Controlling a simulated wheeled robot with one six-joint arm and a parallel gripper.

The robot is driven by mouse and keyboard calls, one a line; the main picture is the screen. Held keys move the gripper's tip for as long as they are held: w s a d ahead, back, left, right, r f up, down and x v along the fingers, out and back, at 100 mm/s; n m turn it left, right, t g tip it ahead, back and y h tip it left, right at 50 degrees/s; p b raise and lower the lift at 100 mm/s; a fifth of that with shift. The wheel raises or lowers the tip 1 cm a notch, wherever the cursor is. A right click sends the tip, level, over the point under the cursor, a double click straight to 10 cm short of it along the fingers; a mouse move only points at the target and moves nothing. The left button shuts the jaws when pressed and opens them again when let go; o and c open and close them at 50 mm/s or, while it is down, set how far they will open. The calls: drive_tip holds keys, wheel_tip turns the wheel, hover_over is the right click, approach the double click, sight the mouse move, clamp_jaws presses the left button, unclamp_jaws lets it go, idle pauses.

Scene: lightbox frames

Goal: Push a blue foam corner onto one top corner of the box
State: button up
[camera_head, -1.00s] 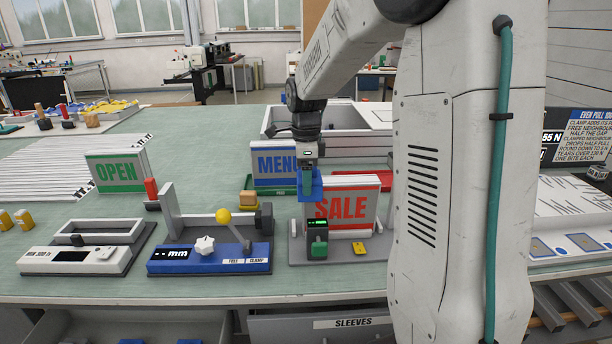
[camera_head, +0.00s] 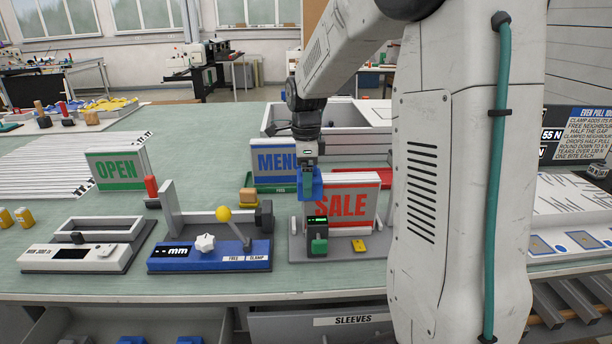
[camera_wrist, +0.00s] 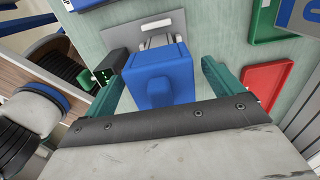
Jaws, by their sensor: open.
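The SALE box (camera_head: 352,207), a light frame with red lettering, stands upright on a grey base right of the bench middle. A blue foam corner (camera_head: 313,186) is at its top left corner, just under my gripper (camera_head: 308,172). In the wrist view the blue foam corner (camera_wrist: 157,78) lies between the two green fingers of my gripper (camera_wrist: 172,85). The fingers are spread, with gaps on both sides of the foam. It appears to sit on the box, but how fully it is seated is hidden.
A black and green gauge (camera_head: 318,238) stands close in front of the SALE box. The MENU box (camera_head: 275,163) is behind left and the OPEN box (camera_head: 116,170) is far left. A blue clamp device (camera_head: 210,255) with a yellow-knobbed lever stands left. My arm hides the right side.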

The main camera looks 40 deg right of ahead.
wheel_tip(320, 180, up, 7)
drive_tip(key=shift+f, duration=0.1)
drive_tip(key=shift+r, duration=0.5)
drive_tip(key=shift+a, duration=0.1)
drive_tip(key=s+a+n, duration=0.5)
drive_tip(key=s+n, duration=0.3)
drive_tip(key=s, duration=0.1)
drive_tip(key=s+a+f+n, duration=0.1)
drive_tip(key=s+a+n, duration=0.5)
drive_tip(key=s+n, duration=0.2)
drive_tip(key=s+a+n+t, duration=0.1)
drive_tip(key=s+a+n, duration=0.4)
drive_tip(key=s+n, duration=0.3)
drive_tip(key=shift+s+a+f+n, duration=0.2)
drive_tip(key=shift+s+f+n, duration=0.2)
drive_tip(key=shift+s, duration=0.8)
